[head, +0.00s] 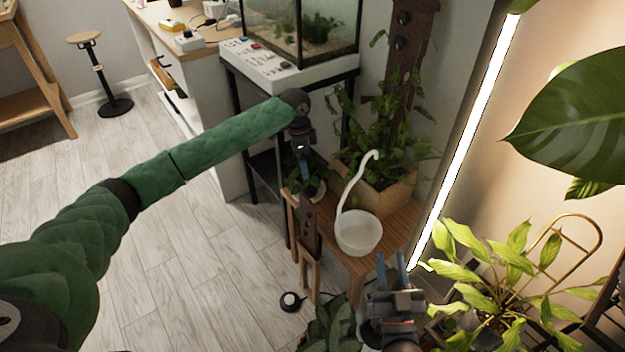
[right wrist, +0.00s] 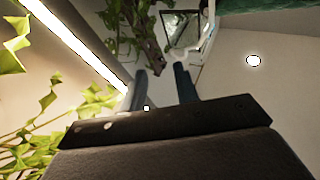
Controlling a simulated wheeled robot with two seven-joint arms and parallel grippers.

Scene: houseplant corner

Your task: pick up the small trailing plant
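A small leafy green plant (head: 299,186), which looks like the small trailing plant, stands at the left end of the wooden bench, partly hidden. My left gripper (head: 303,166) hangs from the green-sleeved arm, pointing down right at its foliage. Its fingers overlap in the head view, so I cannot tell whether they are open or touching the plant. My right gripper (head: 393,268) is at the bench's front right, its two blue fingers apart with nothing between them. The same open right gripper (right wrist: 160,85) shows in the right wrist view, far from the small plant.
A white watering can (head: 358,234) with a long thin spout stands on the wooden bench (head: 398,226). An aquarium (head: 300,30) on a stand is at the back. A bright light tube (head: 470,130) leans at the right.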

